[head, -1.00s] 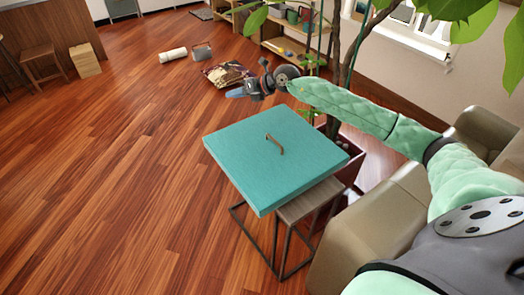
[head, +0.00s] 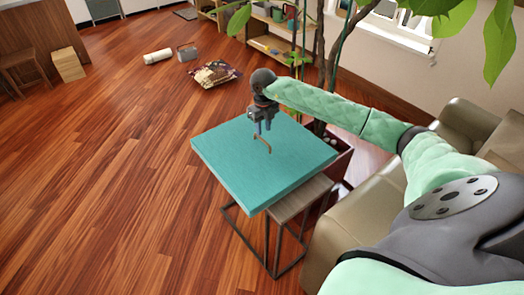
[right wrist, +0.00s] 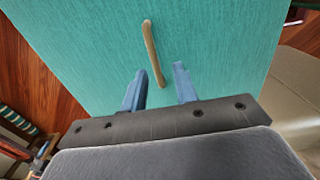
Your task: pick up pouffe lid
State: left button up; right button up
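The pouffe lid (head: 228,160) is a flat, square turquoise slab with a thin tan handle (head: 264,145) on top. It lies on a small wooden-topped table with a dark metal frame. My right gripper (head: 263,131) points down just above the handle, with its two fingers apart. In the right wrist view, the lid (right wrist: 225,40) fills most of the picture. The handle (right wrist: 151,48) stands ahead of the open blue fingers (right wrist: 160,68), its near end in line with the gap between them. I cannot tell whether they touch. My left gripper is out of view.
The table (head: 303,200) shows under the lid's right side. A beige sofa (head: 365,215) stands close on the right, and plant leaves hang at upper right. A patterned cushion (head: 215,73) and a white roll (head: 157,56) lie farther back.

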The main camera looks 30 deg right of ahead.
aim_at(262, 139)
jog(key=shift+f, duration=0.45)
jog(key=shift+s+a+f+p, duration=0.15)
jog(key=shift+f+p, duration=0.15)
jog(key=shift+f, duration=0.15)
jog(key=shift+a+f+p, duration=0.25)
jog(key=shift+f+p, duration=0.35)
jog(key=shift+f, duration=0.3)
notch_tip(262, 139, down, 2)
jog(key=shift+f, duration=0.4)
grip_shut()
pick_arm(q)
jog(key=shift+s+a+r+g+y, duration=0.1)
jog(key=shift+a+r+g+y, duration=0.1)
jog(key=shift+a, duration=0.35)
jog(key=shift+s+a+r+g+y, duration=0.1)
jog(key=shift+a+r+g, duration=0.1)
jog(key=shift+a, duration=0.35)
pick_arm(e)
jog(key=shift+r, duration=0.15)
